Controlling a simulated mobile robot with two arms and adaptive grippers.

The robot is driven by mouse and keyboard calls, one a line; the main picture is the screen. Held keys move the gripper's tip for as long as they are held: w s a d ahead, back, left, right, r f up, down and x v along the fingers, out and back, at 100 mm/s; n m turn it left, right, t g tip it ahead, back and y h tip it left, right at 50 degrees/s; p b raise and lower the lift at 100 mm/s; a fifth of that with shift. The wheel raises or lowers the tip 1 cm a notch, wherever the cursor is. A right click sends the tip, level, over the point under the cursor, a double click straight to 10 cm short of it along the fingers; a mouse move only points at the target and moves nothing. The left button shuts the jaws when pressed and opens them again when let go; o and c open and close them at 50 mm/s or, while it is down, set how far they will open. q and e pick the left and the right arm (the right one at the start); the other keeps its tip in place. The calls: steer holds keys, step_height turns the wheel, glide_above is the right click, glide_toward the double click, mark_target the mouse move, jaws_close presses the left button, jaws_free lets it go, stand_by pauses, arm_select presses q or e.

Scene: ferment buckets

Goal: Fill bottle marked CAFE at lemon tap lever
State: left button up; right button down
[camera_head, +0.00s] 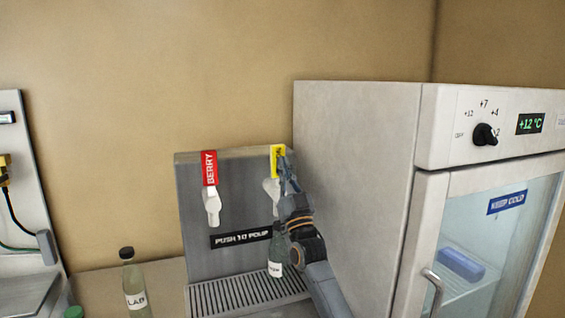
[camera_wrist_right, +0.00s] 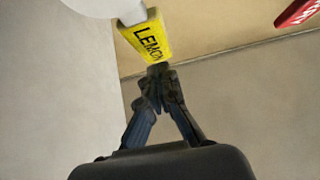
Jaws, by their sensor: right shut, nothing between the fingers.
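The yellow lemon tap lever (camera_head: 277,153) is on the right of the grey dispenser. It also shows in the right wrist view (camera_wrist_right: 147,36), where its LEMON label can be read. My right gripper (camera_head: 284,160) is shut and empty, its fingertips right at the lever; whether they touch it I cannot tell. In the right wrist view the closed fingertips (camera_wrist_right: 158,70) are just below the lever's end. A dark green bottle (camera_head: 275,262) stands upright on the drip grille under the lemon tap. Its white label is partly hidden by my right arm and cannot be read fully. My left gripper is not in view.
The red BERRY lever (camera_head: 209,168) is left of the lemon one; it shows in the right wrist view (camera_wrist_right: 297,12). A bottle marked LAB (camera_head: 134,288) stands left of the drip grille (camera_head: 215,300). A fridge (camera_head: 355,180) stands close on the right of the dispenser.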

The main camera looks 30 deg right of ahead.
mark_target(278, 177)
steer(key=shift+w+d, duration=0.15)
steer(key=shift+w, duration=0.45)
steer(key=r+g+p, duration=0.1)
steer(key=p, duration=0.3)
steer(key=shift+w+d+r, duration=0.1)
steer(key=shift+w, duration=0.3)
steer(key=shift+w+d+f+b, duration=0.15)
steer(key=shift+w+f+b, duration=0.25)
steer(key=shift+b, duration=0.45)
steer(key=shift+w+d+r+y+b, duration=0.1)
steer(key=shift+w+r+y+b, duration=0.1)
steer(key=shift+w+y+b, duration=0.4)
steer(key=shift+w, duration=0.35)
steer(key=shift+s+r, duration=0.1)
stand_by(4.7)
